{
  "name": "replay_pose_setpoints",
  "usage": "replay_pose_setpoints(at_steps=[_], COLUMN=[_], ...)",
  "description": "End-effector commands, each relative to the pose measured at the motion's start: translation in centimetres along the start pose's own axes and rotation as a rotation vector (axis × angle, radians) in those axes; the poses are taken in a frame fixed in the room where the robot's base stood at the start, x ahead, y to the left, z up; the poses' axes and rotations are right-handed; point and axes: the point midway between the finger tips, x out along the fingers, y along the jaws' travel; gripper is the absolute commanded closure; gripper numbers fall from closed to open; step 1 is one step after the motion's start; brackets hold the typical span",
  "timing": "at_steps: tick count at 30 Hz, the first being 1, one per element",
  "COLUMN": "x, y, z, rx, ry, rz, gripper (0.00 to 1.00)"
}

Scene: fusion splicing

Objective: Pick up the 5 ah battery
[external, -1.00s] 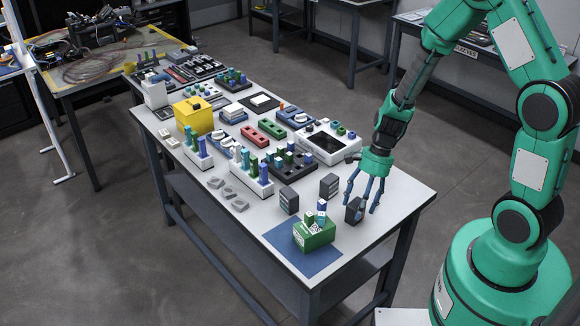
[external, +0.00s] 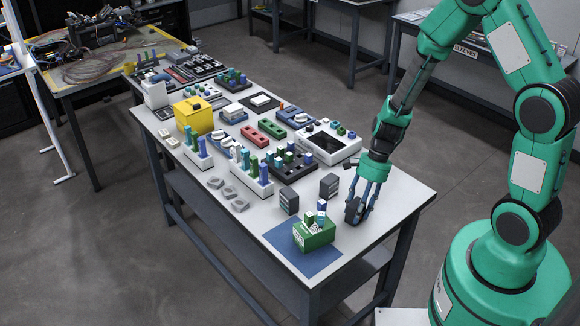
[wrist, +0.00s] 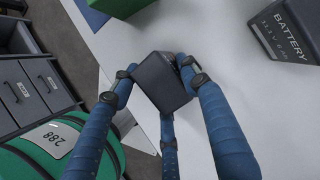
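Three dark box-shaped batteries are near the right end of the table. My gripper (external: 358,203) is around the nearest battery (external: 352,214), its blue fingers closed in on the sides. In the wrist view this battery (wrist: 160,82) sits between the dark fingertips, which appear to touch it; its label is hidden and its capacity cannot be read. The other two batteries, one to the left (external: 289,201) and one behind (external: 329,187), stand free. One of these shows at the upper right of the wrist view (wrist: 285,35), with "BATTERY" and 11.1 V printed on it.
A green box (external: 314,235) with small items inside stands on a blue mat (external: 320,262) at the near corner, left of my gripper. Grey blocks (external: 229,192) and racks of parts fill the table's left and back. The near right tabletop (external: 405,200) is clear.

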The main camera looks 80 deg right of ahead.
Motion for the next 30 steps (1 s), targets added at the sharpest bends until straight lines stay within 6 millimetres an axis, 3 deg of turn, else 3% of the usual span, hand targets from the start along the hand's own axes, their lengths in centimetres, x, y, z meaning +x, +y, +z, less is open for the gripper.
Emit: replay_pose_setpoints(at_steps=[1, 3, 14, 23, 30], x=[0.0, 0.0, -0.5, -3.5, -3.9], y=[0.0, 0.0, 0.0, -0.1, 4.0], z=[0.0, 0.0, 0.2, 1.5, 1.3], rx=[0.000, 0.000, 0.000, -0.002, 0.002], ry=[0.000, 0.000, 0.000, -0.001, -0.001], rz=[0.000, 0.000, -0.001, -0.003, -0.002], gripper=[0.84, 0.97, 0.98, 0.98, 0.98])
